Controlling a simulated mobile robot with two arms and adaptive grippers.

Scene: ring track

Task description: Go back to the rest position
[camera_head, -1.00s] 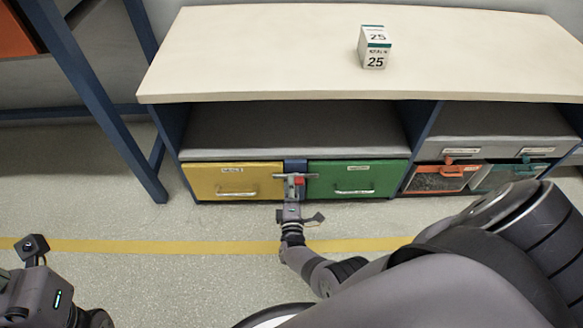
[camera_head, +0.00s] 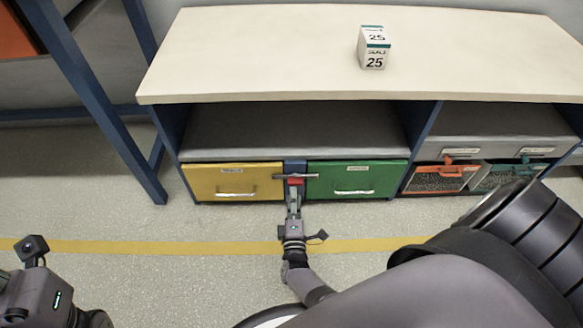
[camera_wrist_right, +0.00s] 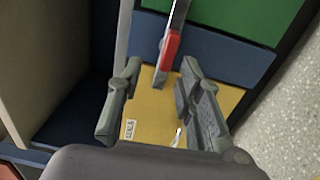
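My right gripper (camera_head: 294,196) is in front of the cabinet, between the yellow drawer and the green drawer. In the right wrist view its two fingers (camera_wrist_right: 160,72) are apart, with nothing gripped between them. A metal latch bar with a red part (camera_head: 295,181) sits on the blue post between the drawers. The red part also shows in the right wrist view (camera_wrist_right: 169,48), just beyond the fingertips. My left arm's end (camera_head: 40,292) is at the lower left of the head view; its fingers cannot be made out.
The yellow drawer (camera_head: 210,181) and green drawer (camera_head: 336,187) look shut. A box marked 25 (camera_head: 374,50) stands on the pale worktop (camera_head: 260,50). Orange (camera_head: 436,181) and teal (camera_head: 507,175) bins are at the right. A blue frame leg (camera_head: 95,105) stands left. Floor in front is clear.

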